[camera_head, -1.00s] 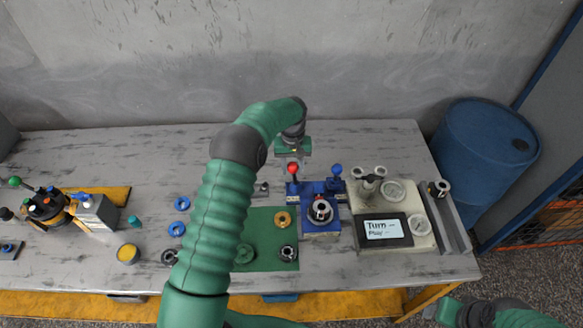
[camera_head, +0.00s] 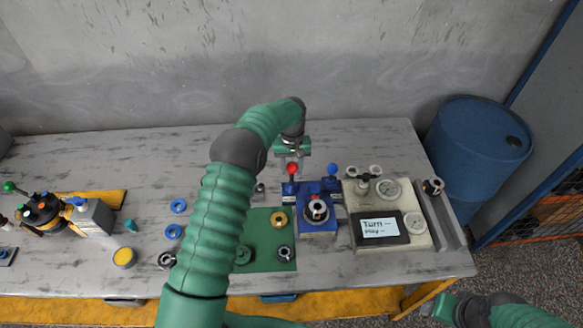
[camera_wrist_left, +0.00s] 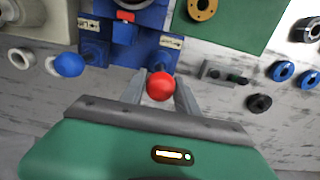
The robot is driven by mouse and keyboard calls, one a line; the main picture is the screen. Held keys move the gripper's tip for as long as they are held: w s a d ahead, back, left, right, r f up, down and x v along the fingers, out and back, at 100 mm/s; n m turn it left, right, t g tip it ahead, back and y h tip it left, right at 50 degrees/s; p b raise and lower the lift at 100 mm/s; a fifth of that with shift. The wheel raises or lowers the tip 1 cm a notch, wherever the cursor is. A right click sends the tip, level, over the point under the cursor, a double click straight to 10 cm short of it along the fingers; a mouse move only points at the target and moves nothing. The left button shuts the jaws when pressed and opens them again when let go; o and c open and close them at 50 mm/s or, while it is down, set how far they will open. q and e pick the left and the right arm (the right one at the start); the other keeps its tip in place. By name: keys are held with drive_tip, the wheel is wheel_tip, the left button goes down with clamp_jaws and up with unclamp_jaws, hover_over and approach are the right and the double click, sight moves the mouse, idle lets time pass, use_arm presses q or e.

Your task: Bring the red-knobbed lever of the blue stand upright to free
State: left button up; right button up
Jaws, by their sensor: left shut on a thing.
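The blue stand (camera_head: 318,228) sits on the table right of the green mat. Its red-knobbed lever (camera_head: 292,169) is at its back left; I cannot tell its exact tilt. A blue-knobbed lever (camera_head: 332,169) is at its back right. My left gripper (camera_head: 292,162) reaches over from behind. In the left wrist view its two fingers (camera_wrist_left: 159,92) are on either side of the red knob (camera_wrist_left: 160,86), shut on it. The lever's shaft is mostly hidden behind the knob there. My right gripper (camera_head: 443,308) is low at the right, off the table; its fingers are unclear.
A beige gauge box (camera_head: 421,238) with a display stands close to the stand's right. The green mat (camera_head: 263,261) with rings lies left of it. Blue rings (camera_head: 178,206) lie further left. A blue barrel (camera_head: 485,150) stands beyond the table's right end.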

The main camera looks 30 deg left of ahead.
use_arm(q)
drive_tip(key=o, duration=0.6)
drive_tip(key=shift+d, duration=0.15)
drive_tip(key=shift+o, duration=1.3)
drive_tip(key=shift+w, duration=0.1)
wheel_tip(320, 180, up, 6)
drive_tip(key=p, duration=0.4)
drive_tip(key=shift+r, duration=0.1)
